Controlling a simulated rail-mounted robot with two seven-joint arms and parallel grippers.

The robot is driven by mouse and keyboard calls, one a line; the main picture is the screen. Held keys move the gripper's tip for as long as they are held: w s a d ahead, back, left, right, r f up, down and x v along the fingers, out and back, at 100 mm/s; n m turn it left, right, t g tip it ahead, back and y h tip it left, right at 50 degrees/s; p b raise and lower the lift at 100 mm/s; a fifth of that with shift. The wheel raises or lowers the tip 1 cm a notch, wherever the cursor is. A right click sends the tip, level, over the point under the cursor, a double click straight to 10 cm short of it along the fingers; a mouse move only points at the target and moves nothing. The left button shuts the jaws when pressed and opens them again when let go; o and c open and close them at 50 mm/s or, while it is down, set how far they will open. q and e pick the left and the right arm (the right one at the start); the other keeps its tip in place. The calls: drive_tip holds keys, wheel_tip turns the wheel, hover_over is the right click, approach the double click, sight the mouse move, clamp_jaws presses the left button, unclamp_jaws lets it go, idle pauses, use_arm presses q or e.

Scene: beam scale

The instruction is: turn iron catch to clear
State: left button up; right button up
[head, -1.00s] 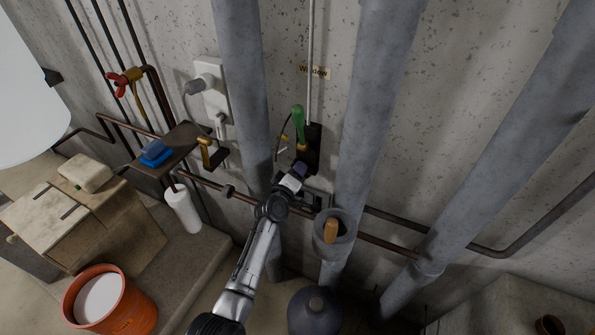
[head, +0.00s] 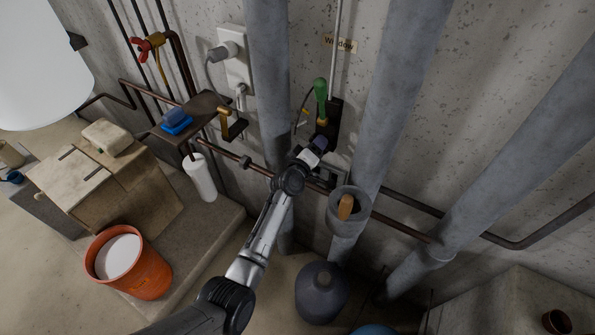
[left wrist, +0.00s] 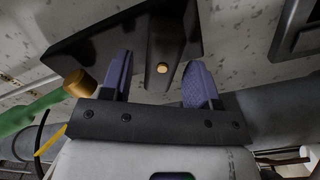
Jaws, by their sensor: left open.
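A dark plate (head: 334,116) is on the wall under the "Window" label, with a green-handled lever (head: 320,90) at it. In the left wrist view a dark bar (left wrist: 163,35) with a small brass stud stands out against the plate (left wrist: 100,45); it looks like the iron catch. My left gripper (head: 317,146) is at the lower end of the plate. Its jaws (left wrist: 158,78) are open, one finger on each side of the bar's end; contact cannot be told. The green handle (left wrist: 18,115) and its brass collar lie left of the fingers. My right gripper is not in view.
Thick grey pipes (head: 400,90) run on both sides of the plate. A pipe cup (head: 349,213) holding a wooden-looking piece is below right. A small shelf (head: 203,115) with a blue item is left. An orange bucket (head: 150,275) and a dark jug (head: 321,292) stand below.

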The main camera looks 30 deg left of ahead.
use_arm(q)
drive_tip(key=s+m, duration=0.7)
drive_tip(key=s, duration=0.7)
wheel_tip(320, 180, down, 4)
drive_tip(key=s+d+m+g+h, duration=0.2)
drive_tip(key=g, duration=0.3)
drive_tip(key=s+r+m+g+y+p, duration=0.1)
drive_tip(key=s+r+g, duration=0.3)
drive_tip(key=s, duration=0.9)
drive_tip(key=shift+s+r+m+y, duration=0.15)
drive_tip(key=shift+r+m+y, duration=0.2)
drive_tip(key=shift+m+y, duration=0.4)
